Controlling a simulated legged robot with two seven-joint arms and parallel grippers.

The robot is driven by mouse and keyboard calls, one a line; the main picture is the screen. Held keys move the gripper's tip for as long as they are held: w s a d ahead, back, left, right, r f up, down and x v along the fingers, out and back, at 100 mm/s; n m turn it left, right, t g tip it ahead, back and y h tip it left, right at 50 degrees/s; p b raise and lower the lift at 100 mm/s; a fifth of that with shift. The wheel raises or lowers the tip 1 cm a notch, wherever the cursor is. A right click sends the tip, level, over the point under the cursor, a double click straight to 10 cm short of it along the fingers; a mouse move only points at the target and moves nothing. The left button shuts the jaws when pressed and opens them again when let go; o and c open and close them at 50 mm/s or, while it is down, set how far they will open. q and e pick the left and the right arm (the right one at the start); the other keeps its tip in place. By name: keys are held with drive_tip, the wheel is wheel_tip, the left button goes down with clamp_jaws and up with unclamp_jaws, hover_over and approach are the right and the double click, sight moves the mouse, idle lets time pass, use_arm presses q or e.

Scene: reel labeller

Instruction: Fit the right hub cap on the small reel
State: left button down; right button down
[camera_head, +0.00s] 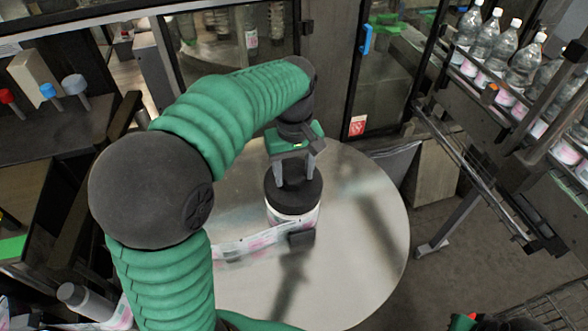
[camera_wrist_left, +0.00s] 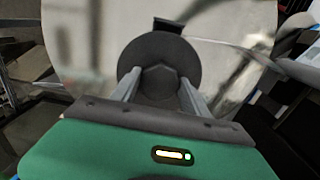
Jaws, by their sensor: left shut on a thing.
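My left gripper (camera_head: 294,174) reaches down over the round metal table and is shut on the raised middle of a black hub cap (camera_head: 293,194). The cap sits level at the top of the small reel (camera_head: 292,216), a white roll with pink labels standing upright on the table. I cannot tell whether the cap is fully seated. In the left wrist view the fingers (camera_wrist_left: 160,92) lie on both sides of the cap's knob, and the round black cap (camera_wrist_left: 148,52) hides the reel beneath.
A label strip (camera_head: 240,245) runs left from the reel, and a small dark block (camera_head: 301,239) stands at its front. The round table (camera_head: 360,235) is clear on the right. Bottles (camera_head: 525,62) line a conveyor at upper right. Coloured knobs (camera_head: 74,84) are at upper left.

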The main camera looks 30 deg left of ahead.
use_arm(q)
drive_tip(key=shift+f+b, duration=0.4)
drive_tip(key=shift+f, duration=0.4)
drive_tip(key=shift+c, duration=2.4)
unclamp_jaws()
drive_tip(key=shift+r, duration=0.1)
wheel_tip(320, 180, up, 17)
drive_tip(key=shift+f, duration=0.2)
drive_tip(key=shift+f, duration=0.1)
